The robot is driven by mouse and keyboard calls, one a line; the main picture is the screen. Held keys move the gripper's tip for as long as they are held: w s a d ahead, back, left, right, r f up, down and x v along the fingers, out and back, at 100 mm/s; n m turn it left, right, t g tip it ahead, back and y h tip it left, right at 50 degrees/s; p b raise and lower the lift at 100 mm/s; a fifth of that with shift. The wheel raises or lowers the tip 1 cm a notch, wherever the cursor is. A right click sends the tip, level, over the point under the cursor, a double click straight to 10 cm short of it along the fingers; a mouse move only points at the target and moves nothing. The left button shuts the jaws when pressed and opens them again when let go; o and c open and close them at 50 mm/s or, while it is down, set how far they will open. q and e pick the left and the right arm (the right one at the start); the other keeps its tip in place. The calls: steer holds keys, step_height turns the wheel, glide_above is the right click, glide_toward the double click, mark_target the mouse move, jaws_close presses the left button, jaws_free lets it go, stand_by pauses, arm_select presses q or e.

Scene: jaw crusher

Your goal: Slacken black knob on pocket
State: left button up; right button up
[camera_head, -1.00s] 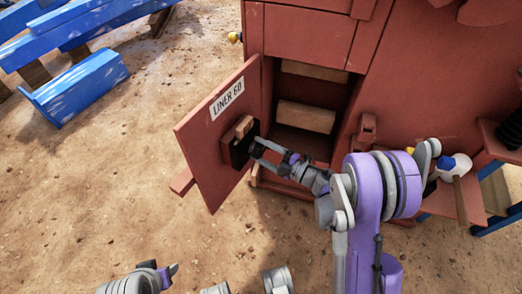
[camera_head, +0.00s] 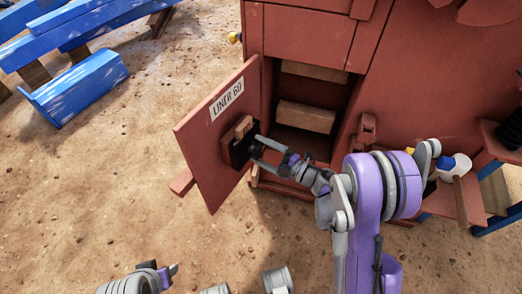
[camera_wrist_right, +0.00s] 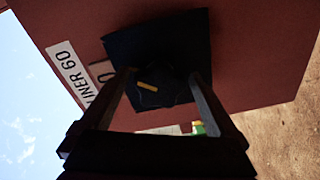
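The black pocket (camera_head: 231,157) is fixed to the inner face of the open red door (camera_head: 205,170), with a wooden block (camera_head: 241,128) standing in it. In the right wrist view the dark round knob (camera_wrist_right: 162,90), with a yellow mark, sits on the black pocket (camera_wrist_right: 180,40). My right gripper (camera_head: 255,148) is at the pocket's front. Its fingers are spread, one on each side of the knob in the wrist view; contact is too dark to tell. My left gripper (camera_head: 170,271) is low at the bottom edge, away from the door, its fingers partly seen.
A white "LINER 60" label (camera_head: 227,99) is on the door. Behind the door the red housing has an open compartment with a wooden block (camera_head: 306,116). A red shelf (camera_head: 472,198) with a white bottle (camera_head: 455,166) stands right.

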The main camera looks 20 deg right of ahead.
steer(key=p+v, duration=0.1)
steer(key=v, duration=1)
stand_by(0.5)
